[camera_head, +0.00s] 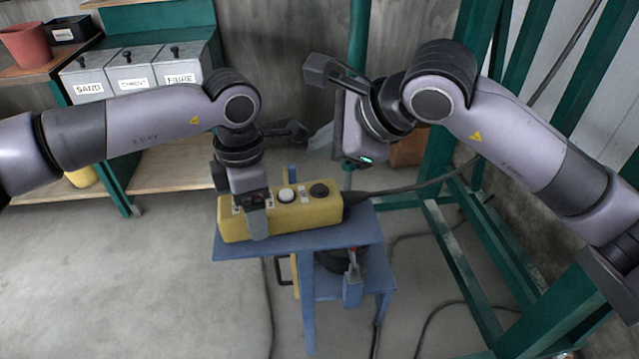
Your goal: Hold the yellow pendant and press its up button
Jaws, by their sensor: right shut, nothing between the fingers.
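The yellow pendant (322,213) lies on its side on a small blue table (362,232). A white round button (287,195) and a black round button (319,190) show on its upper face; which one is up cannot be read. My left gripper (256,212) points down over the pendant's left part, with one finger along its front face. The other finger is hidden, so the grip is not clear. My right gripper (366,159) is shut and empty, raised above and behind the pendant's right end, apart from it.
A dark cable (420,183) runs from the pendant's right end toward the green steel frame (450,240). Bins labelled sand, cement and fibre (135,72) stand on a shelf at the back left. Bare floor (120,290) lies at the front left.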

